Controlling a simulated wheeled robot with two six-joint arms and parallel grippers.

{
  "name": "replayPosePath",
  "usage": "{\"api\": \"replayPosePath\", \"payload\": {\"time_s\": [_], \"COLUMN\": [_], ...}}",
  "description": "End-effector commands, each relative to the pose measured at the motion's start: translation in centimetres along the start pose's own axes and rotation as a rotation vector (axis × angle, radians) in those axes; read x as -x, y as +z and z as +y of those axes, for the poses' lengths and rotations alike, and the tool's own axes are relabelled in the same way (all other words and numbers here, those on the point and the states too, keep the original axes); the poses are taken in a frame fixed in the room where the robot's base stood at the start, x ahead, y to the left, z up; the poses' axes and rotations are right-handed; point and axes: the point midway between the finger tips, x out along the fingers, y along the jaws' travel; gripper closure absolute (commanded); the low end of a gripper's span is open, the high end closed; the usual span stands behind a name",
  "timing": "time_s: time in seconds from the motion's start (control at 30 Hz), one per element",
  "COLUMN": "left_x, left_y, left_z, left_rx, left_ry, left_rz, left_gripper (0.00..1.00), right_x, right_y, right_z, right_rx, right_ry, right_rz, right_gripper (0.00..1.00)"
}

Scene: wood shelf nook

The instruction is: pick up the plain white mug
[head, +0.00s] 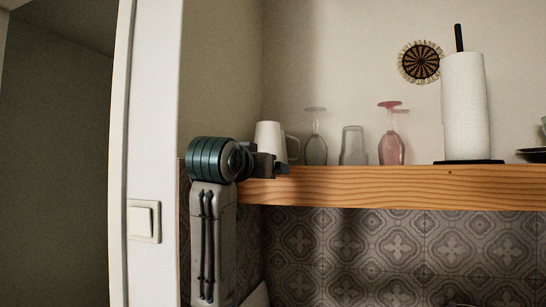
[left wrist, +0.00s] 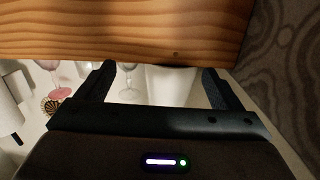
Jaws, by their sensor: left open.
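The plain white mug (head: 268,136) stands at the left end of the wooden shelf, its handle to the right. My left gripper (head: 275,165) is at the shelf's front edge, in front of the mug, and hides its lower part. In the left wrist view the mug (left wrist: 172,86) shows between the two spread fingers of the left gripper (left wrist: 158,78), nearer the right finger. The fingers are open; I cannot tell whether they touch the mug. My right gripper is not in view.
The wooden shelf (head: 400,187) has a thick front edge, close to the gripper. Right of the mug stand an upside-down clear glass (head: 316,148), a tumbler (head: 353,147), a pink glass (head: 391,148) and a paper towel roll (head: 465,105). A white door frame (head: 152,80) is at left.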

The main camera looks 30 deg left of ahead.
Motion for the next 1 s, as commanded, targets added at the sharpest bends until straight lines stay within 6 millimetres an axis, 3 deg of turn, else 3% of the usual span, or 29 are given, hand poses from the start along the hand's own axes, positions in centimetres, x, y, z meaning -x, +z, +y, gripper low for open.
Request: {"api": "replayPosePath", "payload": {"time_s": [0.1, 0.27, 0.5, 0.77, 1.0], "left_x": [1.9, 2.8, -0.2, -2.8, -6.1], "left_y": [-3.1, -4.9, -5.4, -5.5, -6.2], "left_z": [-1.1, -1.8, -1.9, -1.9, -2.1], "left_rx": [0.021, 0.032, 0.033, 0.033, 0.033], "left_ry": [-0.006, -0.008, -0.008, -0.008, -0.008], "left_rz": [0.047, 0.069, 0.069, 0.070, 0.067], "left_gripper": [0.12, 0.12, 0.12, 0.12, 0.12], "right_x": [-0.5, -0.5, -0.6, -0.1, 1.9], "right_y": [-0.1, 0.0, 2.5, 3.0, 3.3], "right_z": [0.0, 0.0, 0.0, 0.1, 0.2], "right_rx": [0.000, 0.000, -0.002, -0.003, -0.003], "right_ry": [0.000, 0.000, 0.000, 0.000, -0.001], "right_rz": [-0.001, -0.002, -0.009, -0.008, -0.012], "right_gripper": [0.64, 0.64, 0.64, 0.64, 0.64]}}
